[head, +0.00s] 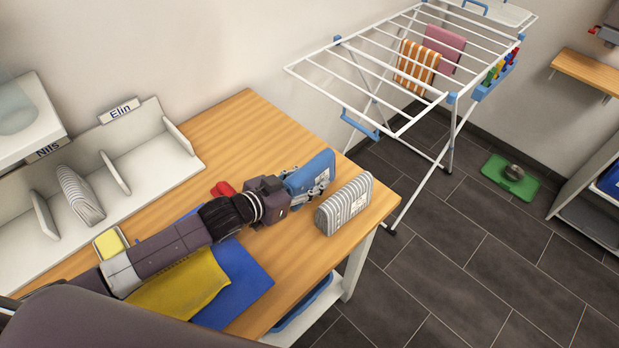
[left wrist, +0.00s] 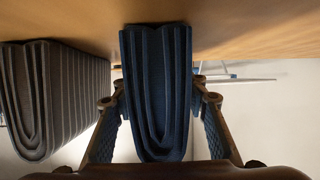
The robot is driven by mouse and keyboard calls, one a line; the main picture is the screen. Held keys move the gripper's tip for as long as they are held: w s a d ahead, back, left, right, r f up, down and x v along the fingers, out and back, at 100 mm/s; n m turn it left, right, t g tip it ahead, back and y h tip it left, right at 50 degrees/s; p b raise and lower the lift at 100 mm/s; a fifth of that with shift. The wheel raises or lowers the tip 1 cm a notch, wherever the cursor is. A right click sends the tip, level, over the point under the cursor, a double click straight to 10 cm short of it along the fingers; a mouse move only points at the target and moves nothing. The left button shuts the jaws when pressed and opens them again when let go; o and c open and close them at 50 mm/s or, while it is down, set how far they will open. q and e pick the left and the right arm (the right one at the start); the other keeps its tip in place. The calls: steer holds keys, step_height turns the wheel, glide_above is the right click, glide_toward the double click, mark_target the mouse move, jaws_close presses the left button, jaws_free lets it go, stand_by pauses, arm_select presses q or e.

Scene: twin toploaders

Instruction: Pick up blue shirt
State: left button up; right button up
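The blue shirt (head: 311,174) is a folded bundle standing on the wooden table, near its far edge. My left gripper (head: 301,190) is at it, partly hidden by its own wrist. In the left wrist view the blue shirt (left wrist: 157,90) stands between the two fingers of the left gripper (left wrist: 158,98), one on each side. The fingertips lie close to its sides; whether they press on it cannot be told. My right gripper is not in view.
A grey striped folded bundle (head: 344,204) stands just right of the blue shirt. A yellow cloth (head: 182,290) and a blue cloth (head: 245,282) lie flat under my left arm. A red item (head: 222,188) lies behind the wrist. A drying rack (head: 400,60) stands beyond the table.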

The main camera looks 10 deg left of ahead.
arm_select(q)
steer(key=c, duration=0.8)
steer(key=shift+c, duration=0.2)
steer(key=shift+r, duration=0.15)
